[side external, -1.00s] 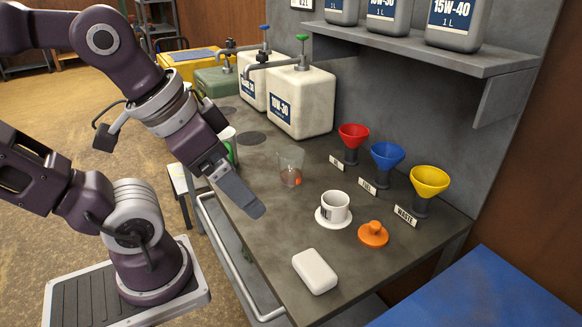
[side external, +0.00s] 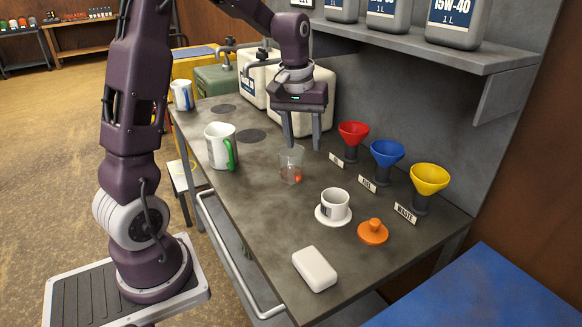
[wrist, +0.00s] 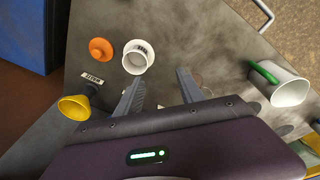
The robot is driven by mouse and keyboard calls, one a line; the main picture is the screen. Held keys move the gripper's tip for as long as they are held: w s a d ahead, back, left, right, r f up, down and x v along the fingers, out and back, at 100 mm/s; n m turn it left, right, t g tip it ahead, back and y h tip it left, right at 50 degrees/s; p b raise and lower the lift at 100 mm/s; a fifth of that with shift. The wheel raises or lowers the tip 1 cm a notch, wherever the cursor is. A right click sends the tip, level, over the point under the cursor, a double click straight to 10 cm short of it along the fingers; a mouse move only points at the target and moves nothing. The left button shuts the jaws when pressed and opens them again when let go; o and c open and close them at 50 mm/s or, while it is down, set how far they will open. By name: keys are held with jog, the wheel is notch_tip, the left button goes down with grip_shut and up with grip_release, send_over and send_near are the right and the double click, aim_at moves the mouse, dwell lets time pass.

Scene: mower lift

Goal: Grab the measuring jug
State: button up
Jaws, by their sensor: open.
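A white jug with a green handle (side external: 217,150) stands upright on the grey bench, left of centre. It also shows at the right of the wrist view (wrist: 290,92). A small clear cup (side external: 291,160) with an orange mark stands right of it; in the wrist view it is mostly hidden behind the right finger. My gripper (side external: 302,136) points down over the rear of the bench, just behind the clear cup in the picture. Its fingers are apart, with nothing between them in the wrist view (wrist: 159,78). The white jug is clear of my fingers.
A white cup (side external: 335,204) on a saucer, an orange knobbed piece (side external: 373,232) and a white block (side external: 315,269) sit nearer the front. Red (side external: 353,131), blue (side external: 387,152) and yellow (side external: 429,178) funnels line the back.

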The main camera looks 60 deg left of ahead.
aim_at(291, 183)
jog(key=w+a+f+n, duration=0.1)
jog(key=a+f, duration=0.2)
jog(key=w+a+f+n+g, duration=0.1)
jog(key=a+f, duration=0.2)
jog(key=f, duration=0.1)
jog(key=a+f+n, duration=0.1)
jog(key=a+f, duration=0.2)
jog(key=f, duration=0.1)
jog(key=shift+w+a+f+g+h, duration=0.25)
jog(key=shift+w+a+g+h, duration=0.05)
jog(key=shift+w+g, duration=0.1)
jog(key=f, duration=0.8)
jog(key=shift+a, duration=0.25)
jog(key=shift+r, duration=0.1)
grip_shut()
